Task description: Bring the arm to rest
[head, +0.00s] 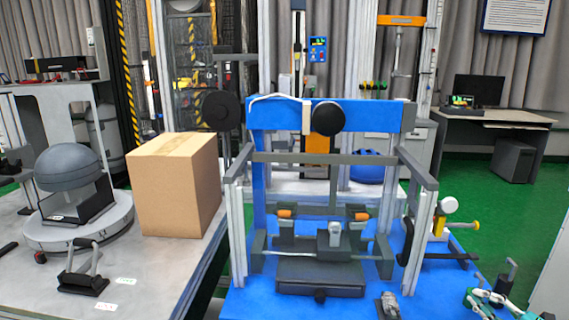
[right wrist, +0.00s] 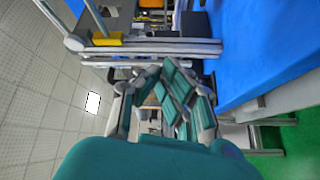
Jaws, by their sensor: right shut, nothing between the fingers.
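My right gripper (head: 488,298), teal and grey, shows at the bottom right corner of the head view, by the right part of the blue bench. It is shut and empty. In the right wrist view its fingers (right wrist: 165,105) are together in the middle, with the teal wrist housing below them. My left gripper is in neither view.
The blue drop-tower bench (head: 240,303) with its metal frame (head: 310,157) fills the middle. A cardboard box (head: 175,190) and a grey dome (head: 68,167) stand on the left table (head: 160,275). Green floor (head: 505,215) lies open at the right.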

